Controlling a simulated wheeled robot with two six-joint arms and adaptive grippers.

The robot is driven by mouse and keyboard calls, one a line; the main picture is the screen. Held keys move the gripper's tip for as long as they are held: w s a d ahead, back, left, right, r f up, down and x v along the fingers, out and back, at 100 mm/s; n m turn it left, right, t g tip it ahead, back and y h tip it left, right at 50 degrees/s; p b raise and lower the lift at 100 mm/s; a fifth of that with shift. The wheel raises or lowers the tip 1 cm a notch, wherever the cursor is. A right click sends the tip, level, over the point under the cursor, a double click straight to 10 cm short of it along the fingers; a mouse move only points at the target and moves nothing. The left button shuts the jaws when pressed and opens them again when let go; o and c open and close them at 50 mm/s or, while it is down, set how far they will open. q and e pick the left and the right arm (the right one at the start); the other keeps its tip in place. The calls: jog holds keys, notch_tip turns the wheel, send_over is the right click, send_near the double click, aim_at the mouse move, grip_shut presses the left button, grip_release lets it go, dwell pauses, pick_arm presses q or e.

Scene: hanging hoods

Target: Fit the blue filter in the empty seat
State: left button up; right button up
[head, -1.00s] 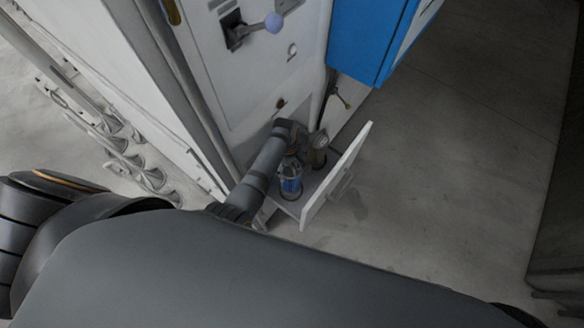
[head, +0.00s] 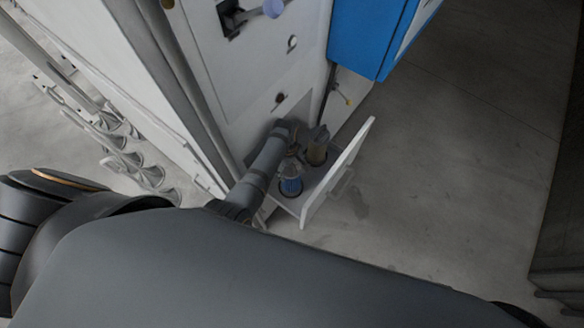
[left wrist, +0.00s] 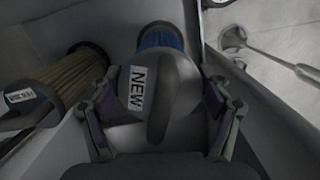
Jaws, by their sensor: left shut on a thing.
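The blue filter (head: 291,186) stands roughly upright at the near round seat of an open drawer (head: 309,184). A dark ring shows around its base; how deep it sits I cannot tell. My left gripper (head: 292,165) is shut on its grey top. In the left wrist view, the blue filter (left wrist: 160,38) lies between the fingers of my left gripper (left wrist: 162,92), and its grey cap bears a "NEW" label. A tan filter (head: 317,152) stands in the drawer behind the blue one. The tan filter also shows in the left wrist view (left wrist: 78,72). My right gripper is not in view.
The drawer's white front panel (head: 338,172) stands close on the right of the filters. The white cabinet (head: 245,85) rises behind my left arm. A blue box (head: 366,35) hangs at the top. Open floor (head: 450,180) lies to the right.

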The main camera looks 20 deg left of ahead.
pick_arm(q)
jog(key=shift+f+b, duration=0.8)
jog(key=shift+f, duration=0.3)
jog(key=o, duration=1.3)
jog(key=r, duration=0.4)
jog(key=a+r, duration=0.1)
jog(key=r, duration=0.7)
jog(key=shift+w+a, duration=0.15)
jog(key=shift+w, duration=0.25)
jog(key=shift+s, duration=0.1)
